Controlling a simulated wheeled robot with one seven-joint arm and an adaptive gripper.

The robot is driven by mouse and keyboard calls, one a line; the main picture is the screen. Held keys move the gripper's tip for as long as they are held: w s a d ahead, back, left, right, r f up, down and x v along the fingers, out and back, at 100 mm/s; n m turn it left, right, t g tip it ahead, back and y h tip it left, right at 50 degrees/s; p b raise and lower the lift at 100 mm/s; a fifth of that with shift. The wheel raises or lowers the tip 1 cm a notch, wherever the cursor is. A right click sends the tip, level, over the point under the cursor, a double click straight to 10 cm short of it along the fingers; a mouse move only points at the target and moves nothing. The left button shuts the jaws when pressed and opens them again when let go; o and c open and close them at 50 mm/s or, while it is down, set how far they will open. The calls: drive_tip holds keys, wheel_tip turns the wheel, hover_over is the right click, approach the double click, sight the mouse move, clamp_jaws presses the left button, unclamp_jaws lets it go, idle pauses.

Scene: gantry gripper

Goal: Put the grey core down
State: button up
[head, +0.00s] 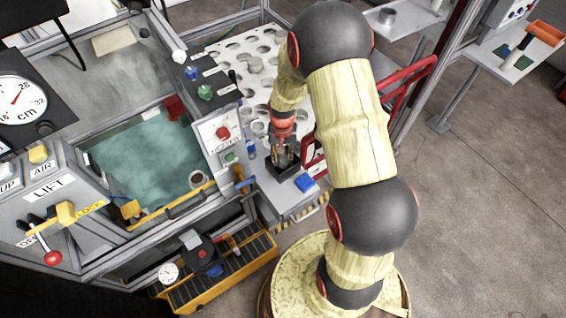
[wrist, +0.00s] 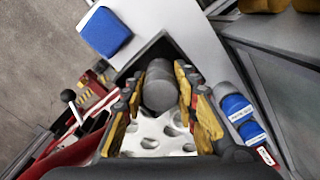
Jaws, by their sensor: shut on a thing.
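The grey core (wrist: 160,86) is a plain dull cylinder between the yellow-and-black fingers of my gripper (wrist: 160,78) in the wrist view. The fingers are shut on it from both sides. In the head view my gripper (head: 284,154) points down over a small dark holder (head: 286,170) on the narrow shelf in front of the perforated rack. The core is hard to make out there. In the wrist view the dark holder's edge shows around the core's far end. I cannot tell whether the core touches the holder's bottom.
A blue block (head: 304,182) lies on the shelf beside the holder. A white perforated rack (head: 245,48) stands behind. Blue-labelled cylinders (wrist: 238,110) stand close to my fingers. A red frame (head: 314,150) rises at the right, and a water tank (head: 150,150) is at the left.

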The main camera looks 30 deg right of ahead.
sight(283, 161)
drive_tip(key=shift+w+d+f, duration=0.4)
drive_tip(key=shift+w+f, duration=0.05)
drive_tip(key=shift+f, duration=0.3)
wheel_tip(283, 161, down, 3)
drive_tip(key=shift+w+d+f+b, duration=0.1)
drive_tip(key=shift+f+b, duration=0.1)
drive_tip(key=shift+b, duration=0.95)
drive_tip(key=shift+r, duration=0.1)
drive_tip(key=o, duration=0.8)
